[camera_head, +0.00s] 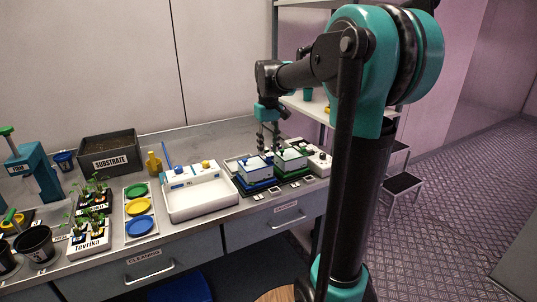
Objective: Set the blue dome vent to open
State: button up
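The blue dome (256,171) is a small pale-topped box on a blue base on the bench, right of the middle. Its vent is too small and partly hidden behind my gripper, so its setting cannot be read. My gripper (269,149) points down above the right back part of the blue dome, close to the gap between it and the green dome (291,159). Its two dark fingers show apart with a gap, and nothing is seen between them. Whether a finger touches the dome cannot be told.
A white tray (203,213) stands left of the blue dome. A white device (318,159) stands right of the green dome. A substrate bin (108,153), coloured discs (139,207) and potted seedlings are farther left. A shelf rack rises behind my arm.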

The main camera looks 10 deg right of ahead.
aim_at(269, 160)
jog(key=shift+f, duration=1.5)
grip_shut()
